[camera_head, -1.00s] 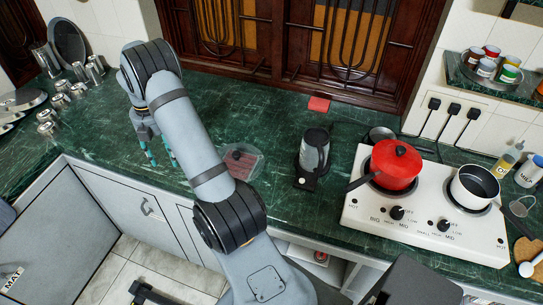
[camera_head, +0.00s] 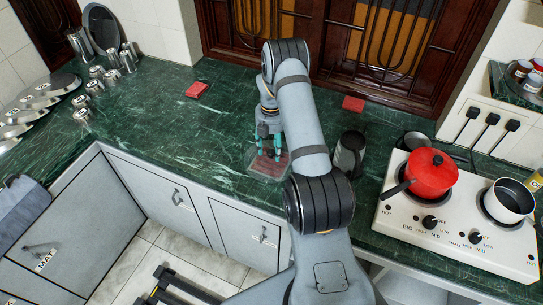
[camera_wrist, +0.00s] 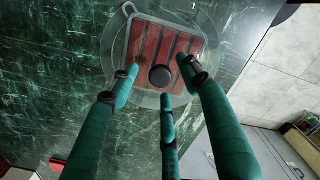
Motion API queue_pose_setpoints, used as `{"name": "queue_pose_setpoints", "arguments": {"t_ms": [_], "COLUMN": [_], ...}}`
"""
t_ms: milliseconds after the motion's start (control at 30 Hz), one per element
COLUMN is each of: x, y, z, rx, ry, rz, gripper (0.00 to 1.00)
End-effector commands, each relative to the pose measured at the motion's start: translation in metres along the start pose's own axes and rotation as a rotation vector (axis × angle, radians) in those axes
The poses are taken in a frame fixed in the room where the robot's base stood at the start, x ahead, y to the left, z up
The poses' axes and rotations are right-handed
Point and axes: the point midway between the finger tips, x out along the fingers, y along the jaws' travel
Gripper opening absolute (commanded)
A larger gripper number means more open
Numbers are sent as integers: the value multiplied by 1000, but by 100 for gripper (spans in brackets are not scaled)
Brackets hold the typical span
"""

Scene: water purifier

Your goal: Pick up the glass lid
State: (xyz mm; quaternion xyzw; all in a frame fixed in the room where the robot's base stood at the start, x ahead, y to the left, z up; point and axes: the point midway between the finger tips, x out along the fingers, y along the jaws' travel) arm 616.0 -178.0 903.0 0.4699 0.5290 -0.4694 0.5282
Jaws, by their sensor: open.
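The glass lid (camera_head: 256,168) is clear, with a dark round knob. It lies on the green counter near the front edge, over a red slatted board. In the wrist view the lid's knob (camera_wrist: 160,76) stands near the middle, with the clear rim around it. My gripper (camera_head: 269,152) is above the lid, with its teal fingers pointing down. In the wrist view the fingers of my gripper (camera_wrist: 160,84) are spread around the knob with gaps, open and empty. Whether the fingertips are level with the knob is unclear. My arm partly hides the lid's right side in the head view.
A dark kettle (camera_head: 349,154) stands just right of my arm. Further right is a white stove (camera_head: 455,222) with a red pot (camera_head: 431,172) and a white pot (camera_head: 509,200). Several metal cups (camera_head: 97,73) stand at the far left. The counter (camera_head: 170,120) left of the lid is mostly clear.

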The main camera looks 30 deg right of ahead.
Motion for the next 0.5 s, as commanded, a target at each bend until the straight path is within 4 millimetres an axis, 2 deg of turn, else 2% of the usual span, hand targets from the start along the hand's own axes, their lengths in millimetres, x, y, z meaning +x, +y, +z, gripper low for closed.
{"name": "queue_pose_setpoints", "arguments": {"t_ms": [100, 333, 500], "x": [7, 9, 9], "y": [0, 0, 0], "z": [-1, 0, 0], "rx": [-1, -1, -1], "ry": [0, 0, 0], "rz": [-1, 0, 0], "gripper": [47, 47, 37]}}
